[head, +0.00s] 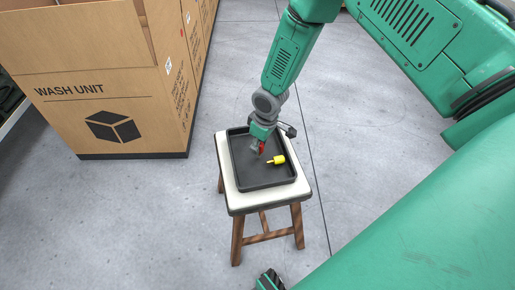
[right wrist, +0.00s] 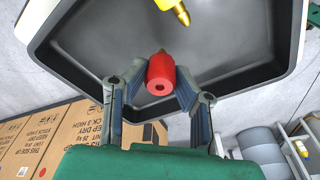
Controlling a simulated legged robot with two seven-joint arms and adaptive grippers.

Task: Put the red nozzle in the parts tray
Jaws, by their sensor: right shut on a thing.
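The red nozzle (right wrist: 160,76) is between the two fingers of my right gripper (right wrist: 158,88) in the right wrist view, and the fingers are shut on it. In the head view the red nozzle (head: 261,148) shows as a small red spot beneath the right gripper (head: 259,146). The black parts tray (head: 265,184) lies on a stool, and the nozzle is over its inside. I cannot tell whether the nozzle touches the tray floor.
A yellow nozzle (head: 277,160) lies in the tray, right of the red one. The stool (head: 237,200) has a pale seat and wooden legs. A large cardboard box (head: 110,95) marked WASH UNIT stands at the left. Grey floor around the stool is clear.

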